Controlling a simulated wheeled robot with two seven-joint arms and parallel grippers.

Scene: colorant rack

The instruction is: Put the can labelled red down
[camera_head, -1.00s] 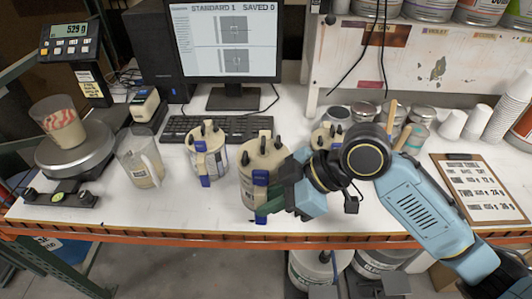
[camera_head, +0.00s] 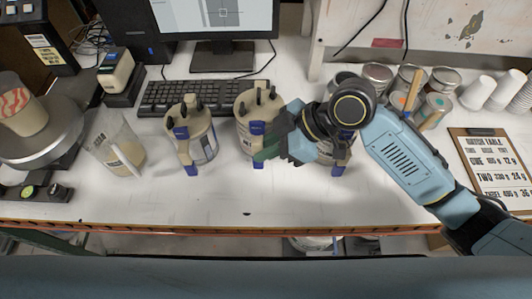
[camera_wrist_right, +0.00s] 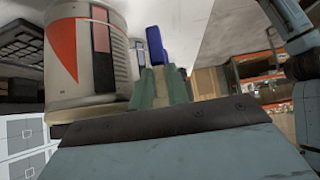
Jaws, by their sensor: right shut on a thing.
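The can in my grip is a cream can (camera_head: 257,101) with black knobs on its lid and a blue-tipped handle facing me. In the right wrist view this can (camera_wrist_right: 88,50) shows a red wedge on a pale label; I cannot read a colour name. My right gripper (camera_head: 268,148) is shut on its handle, on the can's front right side. In the wrist view the blue handle top stands up between the fingers (camera_wrist_right: 160,85). I cannot tell whether the can's base touches the table. My left gripper is not in view.
A similar can (camera_head: 203,136) stands to the left, and another (camera_head: 338,158) is partly hidden behind my right wrist. A clear jug (camera_head: 117,148) stands further left. The keyboard (camera_head: 180,96) lies behind. The white table (camera_head: 225,205) is bare in front.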

